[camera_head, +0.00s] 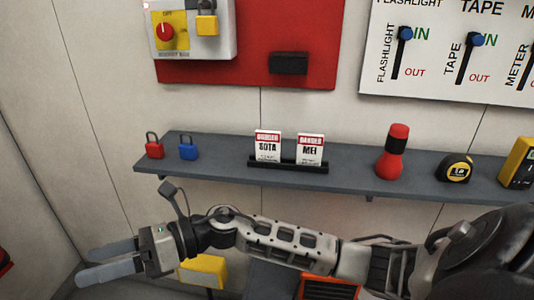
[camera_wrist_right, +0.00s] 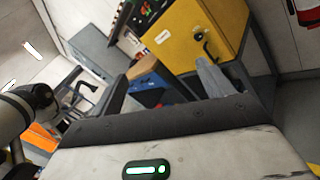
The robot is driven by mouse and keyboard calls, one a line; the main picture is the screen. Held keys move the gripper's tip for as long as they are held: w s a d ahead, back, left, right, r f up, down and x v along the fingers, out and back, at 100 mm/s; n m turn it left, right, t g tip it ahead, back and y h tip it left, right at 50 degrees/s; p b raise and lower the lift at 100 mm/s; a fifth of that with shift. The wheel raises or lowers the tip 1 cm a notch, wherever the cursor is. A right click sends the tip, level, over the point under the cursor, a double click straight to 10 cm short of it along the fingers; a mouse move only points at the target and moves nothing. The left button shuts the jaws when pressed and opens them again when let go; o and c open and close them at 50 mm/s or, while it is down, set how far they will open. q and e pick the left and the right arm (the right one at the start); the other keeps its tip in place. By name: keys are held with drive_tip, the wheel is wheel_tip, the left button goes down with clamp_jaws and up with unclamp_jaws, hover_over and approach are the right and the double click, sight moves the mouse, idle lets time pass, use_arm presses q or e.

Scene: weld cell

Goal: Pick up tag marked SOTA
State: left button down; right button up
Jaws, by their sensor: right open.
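The SOTA tag (camera_head: 267,146) is a white card with a red DANGER band. It stands upright in a black holder (camera_head: 255,163) on the grey wall shelf, left of a similar MEI tag (camera_head: 311,149). My right gripper (camera_head: 105,262) is open and empty, its fingers pointing left. It is below the shelf and well to the left of the SOTA tag, not touching it. My left gripper is not in view.
The grey shelf (camera_head: 225,171) also carries a red padlock (camera_head: 154,148), a blue padlock (camera_head: 188,150), a red flashlight (camera_head: 393,153) and a tape measure (camera_head: 454,168). Above are a red board (camera_head: 310,45) and a label board (camera_head: 430,85). The right wrist view shows a yellow cabinet (camera_wrist_right: 195,35).

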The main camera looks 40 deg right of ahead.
drive_tip(key=w+d+f+n+g+h, duration=0.15)
drive_tip(key=d+n+g+h, duration=0.3)
drive_tip(key=n, duration=0.55)
wheel_tip(320, 180, up, 10)
drive_tip(key=n+t+h+b, duration=0.3)
drive_tip(key=n+h, duration=0.4)
drive_tip(key=h, duration=1.1)
hover_over(268, 136)
drive_tip(key=s+a, duration=0.1)
drive_tip(key=s, duration=0.1)
drive_tip(key=shift+w+a+r+y, duration=0.2)
drive_tip(key=shift+y, duration=0.05)
drive_tip(key=shift+d+f, duration=0.2)
drive_tip(key=shift+f, duration=0.05)
drive_tip(key=x, duration=0.2)
drive_tip(key=p+x, duration=0.1)
drive_tip(key=x, duration=0.3)
drive_tip(key=shift+w+a+f, duration=0.1)
drive_tip(key=shift+w+f, duration=0.1)
drive_tip(key=shift+w, duration=0.1)
drive_tip(key=c, duration=1.1)
